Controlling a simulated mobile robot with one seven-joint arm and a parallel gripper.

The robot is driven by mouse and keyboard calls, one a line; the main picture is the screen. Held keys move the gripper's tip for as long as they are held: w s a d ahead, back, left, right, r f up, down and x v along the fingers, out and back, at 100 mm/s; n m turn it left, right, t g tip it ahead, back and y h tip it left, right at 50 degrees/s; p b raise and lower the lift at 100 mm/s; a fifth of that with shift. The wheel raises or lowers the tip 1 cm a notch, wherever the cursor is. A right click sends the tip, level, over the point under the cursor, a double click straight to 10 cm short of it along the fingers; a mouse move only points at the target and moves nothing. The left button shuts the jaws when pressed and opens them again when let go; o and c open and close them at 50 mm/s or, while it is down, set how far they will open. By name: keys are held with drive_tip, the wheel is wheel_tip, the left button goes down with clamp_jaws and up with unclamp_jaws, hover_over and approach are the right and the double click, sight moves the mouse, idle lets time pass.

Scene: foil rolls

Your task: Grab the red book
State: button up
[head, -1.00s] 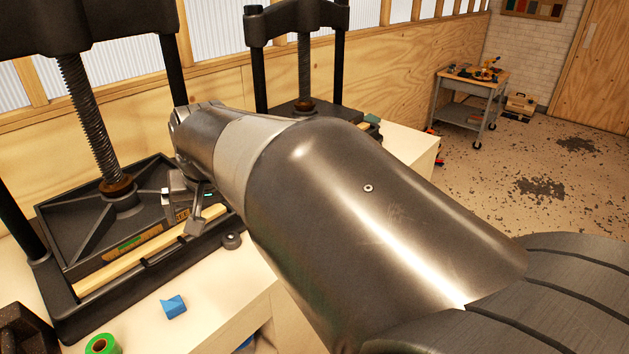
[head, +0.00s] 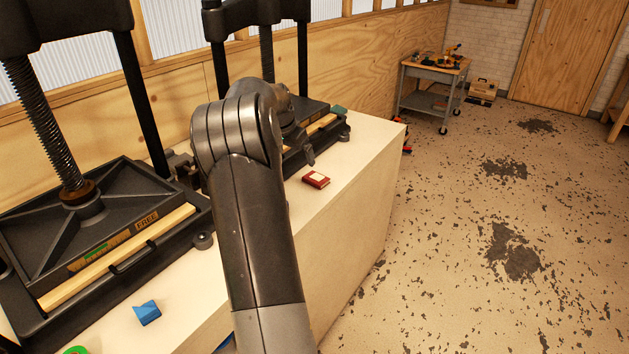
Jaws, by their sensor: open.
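The red book (head: 316,180) is small and lies flat on the white bench top, right of my arm and near the bench's front edge. My gripper (head: 304,145) is partly hidden behind my own arm. It hangs in front of the farther press, a little beyond and above the book in the picture. It is open, and nothing shows between its fingers. The gripper and the book look apart.
A black press (head: 85,215) stands at the left, and a second press (head: 325,125) stands farther back. A blue object (head: 147,313) lies on the bench (head: 362,150) at the front. The floor (head: 450,250) to the right is mostly clear.

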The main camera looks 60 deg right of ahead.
drive_tip(key=m, duration=0.1)
approach(316, 178)
drive_tip(key=a+v, duration=0.1)
drive_tip(key=v, duration=0.2)
drive_tip(key=shift+g, duration=0.3)
drive_tip(key=x, duration=0.6)
drive_tip(key=shift+d+f, duration=0.15)
drive_tip(key=shift+d, duration=0.25)
drive_tip(key=x, duration=0.5)
drive_tip(key=shift+w, duration=0.4)
drive_tip(key=shift+c, duration=0.2)
drive_tip(key=c, duration=1)
